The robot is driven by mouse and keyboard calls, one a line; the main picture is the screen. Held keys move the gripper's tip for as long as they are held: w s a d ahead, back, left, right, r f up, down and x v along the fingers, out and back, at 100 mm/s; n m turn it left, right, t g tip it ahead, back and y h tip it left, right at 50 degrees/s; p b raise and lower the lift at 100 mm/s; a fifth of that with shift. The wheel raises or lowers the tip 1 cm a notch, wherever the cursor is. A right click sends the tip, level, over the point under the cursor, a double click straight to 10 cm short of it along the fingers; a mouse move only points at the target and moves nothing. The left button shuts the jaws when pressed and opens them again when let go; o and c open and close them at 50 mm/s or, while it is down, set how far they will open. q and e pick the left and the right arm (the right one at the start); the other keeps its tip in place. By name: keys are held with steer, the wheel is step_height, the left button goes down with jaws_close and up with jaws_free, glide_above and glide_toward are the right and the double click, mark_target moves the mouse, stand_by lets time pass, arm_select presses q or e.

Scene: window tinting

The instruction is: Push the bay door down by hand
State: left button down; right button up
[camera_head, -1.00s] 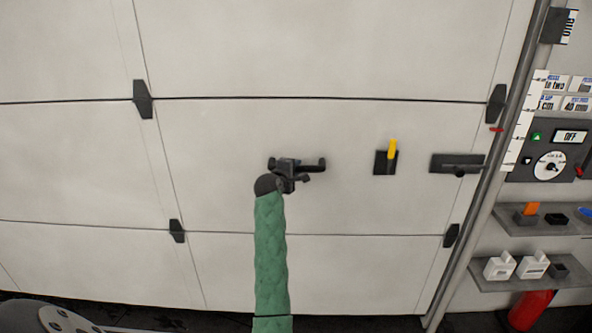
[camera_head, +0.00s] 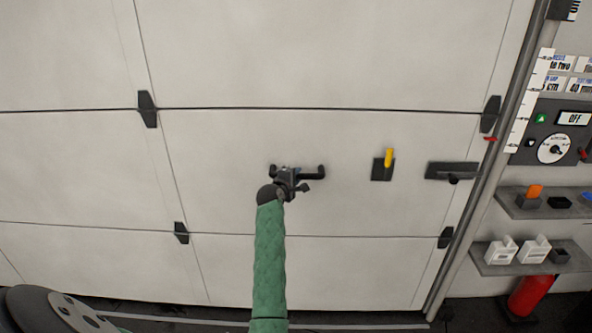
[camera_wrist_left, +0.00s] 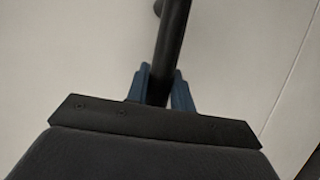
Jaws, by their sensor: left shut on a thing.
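The white panelled bay door (camera_head: 330,140) fills most of the head view, with dark hinges along its seams. A dark handle bar (camera_head: 312,173) is mounted on its middle panel. My left gripper (camera_head: 290,174), at the end of a green-sleeved arm, is shut on this handle. In the left wrist view the blue fingertips of my left gripper (camera_wrist_left: 160,88) sit on both sides of the black bar (camera_wrist_left: 172,40). The door's bottom edge (camera_head: 250,307) is close to the dark floor. My right gripper is not in view.
A yellow-handled latch (camera_head: 388,158) and a dark bolt plate (camera_head: 452,171) are on the door to the right. A grey rail (camera_head: 478,190) runs beside it. Farther right are a control panel reading OFF (camera_head: 555,140), shelves (camera_head: 530,262) and a red extinguisher (camera_head: 530,294).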

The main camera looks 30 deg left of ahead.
arm_select(q)
steer(key=shift+s+d+f, duration=0.1)
steer(key=shift+f, duration=0.65)
steer(key=c, duration=1.2)
jaws_free()
steer(key=shift+r, duration=0.2)
steer(key=shift+r, duration=0.15)
steer(key=shift+s, duration=0.25)
steer(key=b+v, duration=0.2)
steer(key=v, duration=0.5)
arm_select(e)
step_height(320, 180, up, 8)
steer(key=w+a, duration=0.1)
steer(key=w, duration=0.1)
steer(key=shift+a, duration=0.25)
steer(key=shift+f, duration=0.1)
